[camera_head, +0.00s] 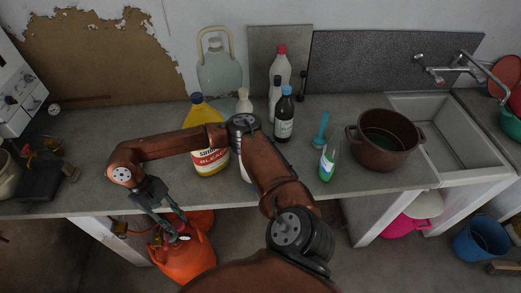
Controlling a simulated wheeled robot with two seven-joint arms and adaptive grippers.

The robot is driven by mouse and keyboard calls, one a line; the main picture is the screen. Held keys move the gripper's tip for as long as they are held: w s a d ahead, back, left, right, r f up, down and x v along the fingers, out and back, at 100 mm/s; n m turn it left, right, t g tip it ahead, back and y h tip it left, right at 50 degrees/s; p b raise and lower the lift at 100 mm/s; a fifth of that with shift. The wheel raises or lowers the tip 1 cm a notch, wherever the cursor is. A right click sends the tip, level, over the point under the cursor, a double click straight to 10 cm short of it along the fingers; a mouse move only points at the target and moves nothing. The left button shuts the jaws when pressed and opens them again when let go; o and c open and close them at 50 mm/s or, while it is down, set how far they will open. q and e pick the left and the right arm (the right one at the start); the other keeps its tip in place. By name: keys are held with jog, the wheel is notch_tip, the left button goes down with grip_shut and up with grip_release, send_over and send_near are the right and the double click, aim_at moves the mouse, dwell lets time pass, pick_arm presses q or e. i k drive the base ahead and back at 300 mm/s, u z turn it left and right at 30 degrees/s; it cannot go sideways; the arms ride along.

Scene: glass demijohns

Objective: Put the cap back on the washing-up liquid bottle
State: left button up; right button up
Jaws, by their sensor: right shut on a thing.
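The washing-up liquid bottle (328,162), small and green with a pale label, stands upright on the counter near its front edge, right of the middle. Its top is too small to make out clearly. My right gripper (181,226) hangs at the lower left, in front of the counter's edge and over an orange gas cylinder, far from the bottle. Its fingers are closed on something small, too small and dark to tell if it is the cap. No loose cap can be made out on the counter. My left gripper is not in view.
A yellow bleach bottle (210,165) stands behind my right arm. A demijohn (219,72), a dark bottle (284,118) and a red-capped white bottle (281,66) stand farther back. A blue upright object (320,130) and a brown pot (384,150) flank the green bottle. The orange cylinder (185,262) is below.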

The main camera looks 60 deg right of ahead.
aim_at(331, 155)
jog(key=u, duration=0.9)
jog(key=k, duration=1.85)
jog(key=z, duration=2.15)
